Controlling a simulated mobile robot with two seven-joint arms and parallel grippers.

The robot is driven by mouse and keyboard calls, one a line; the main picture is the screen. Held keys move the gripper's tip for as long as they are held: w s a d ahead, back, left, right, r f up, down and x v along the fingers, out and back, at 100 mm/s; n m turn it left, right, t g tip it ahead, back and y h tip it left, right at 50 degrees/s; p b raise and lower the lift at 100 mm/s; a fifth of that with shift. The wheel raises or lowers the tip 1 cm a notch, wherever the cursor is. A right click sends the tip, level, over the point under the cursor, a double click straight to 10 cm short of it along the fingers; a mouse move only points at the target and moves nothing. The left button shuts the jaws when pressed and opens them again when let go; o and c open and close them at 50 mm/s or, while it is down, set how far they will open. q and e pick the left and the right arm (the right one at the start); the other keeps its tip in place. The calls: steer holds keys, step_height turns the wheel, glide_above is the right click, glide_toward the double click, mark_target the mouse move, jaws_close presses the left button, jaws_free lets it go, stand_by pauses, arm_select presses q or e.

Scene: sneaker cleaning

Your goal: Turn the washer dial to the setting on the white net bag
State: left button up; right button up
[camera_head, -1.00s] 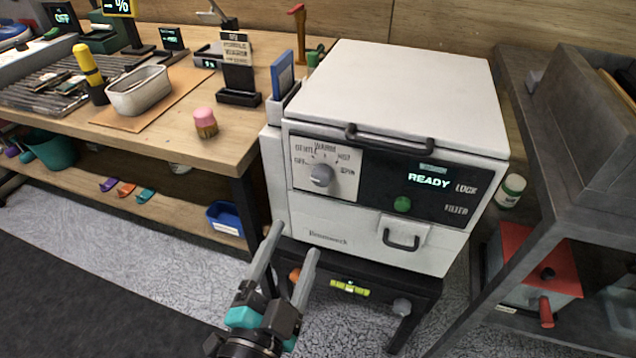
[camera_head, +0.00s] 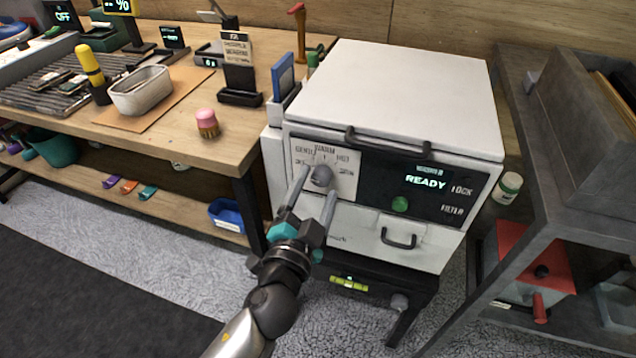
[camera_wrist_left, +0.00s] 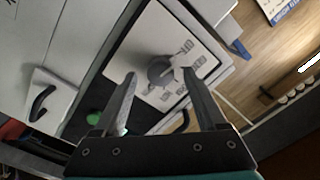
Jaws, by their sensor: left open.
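The white washer (camera_head: 405,95) stands on a dark stand, its lid shut. Its grey dial (camera_head: 321,176) sits on a white panel with printed settings around it, among them GENTLE, WARM and HOT. The display (camera_head: 427,182) reads READY. My left gripper (camera_head: 318,182) is open in front of the dial, its fingers on either side of it in the head view. In the left wrist view the dial (camera_wrist_left: 161,72) shows ahead of and between the two fingertips (camera_wrist_left: 158,80). I cannot tell whether they touch it. The white net bag is not identifiable. My right gripper is out of view.
A green button (camera_head: 400,204), a drawer handle (camera_head: 398,239) and a dark lid handle (camera_head: 405,147) are on the washer front. A wooden bench (camera_head: 180,150) stands left, holding a pink-topped brush (camera_head: 207,122). A grey rack (camera_head: 575,190) stands close on the right.

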arm_select(q)
steer(key=shift+w+d, duration=0.2)
steer(key=shift+w, duration=0.45)
jaws_close()
